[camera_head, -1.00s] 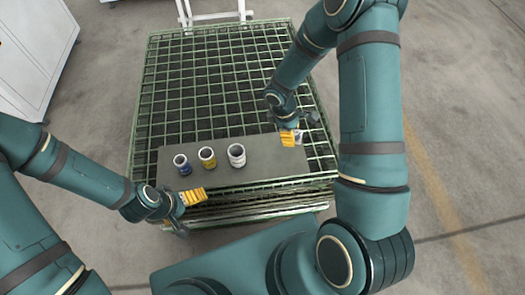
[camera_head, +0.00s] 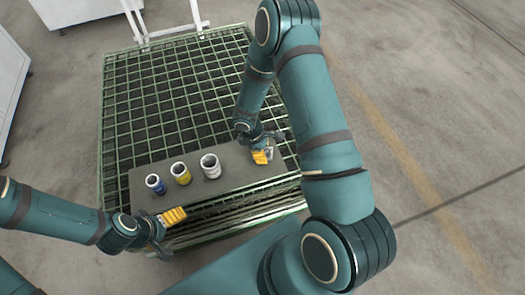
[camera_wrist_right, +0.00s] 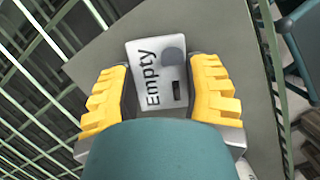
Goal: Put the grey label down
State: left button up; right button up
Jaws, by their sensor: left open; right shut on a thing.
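The grey label is a pale flat plate (camera_wrist_right: 158,75) with the word "Empty", a dark round spot and a small dark bar. In the right wrist view it sits between the yellow fingers of my right gripper (camera_wrist_right: 160,98), which is shut on it. Below the label is a grey board (camera_wrist_right: 225,40); I cannot tell whether they touch. In the head view my right gripper (camera_head: 261,157) is over the right end of this board (camera_head: 228,182), and the label is mostly hidden. My left gripper (camera_head: 173,216) is open and empty by the board's front edge.
On the board stand a blue-banded cup (camera_head: 155,184), a yellow-banded cup (camera_head: 180,173) and a white-grey cup (camera_head: 210,166), left of my right gripper. The green wire mesh crate (camera_head: 150,92) extends behind. The board between the white-grey cup and my right gripper is clear.

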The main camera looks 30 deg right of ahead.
jog(key=shift+f, duration=0.2)
jog(key=o, duration=1)
jog(key=shift+r, duration=0.1)
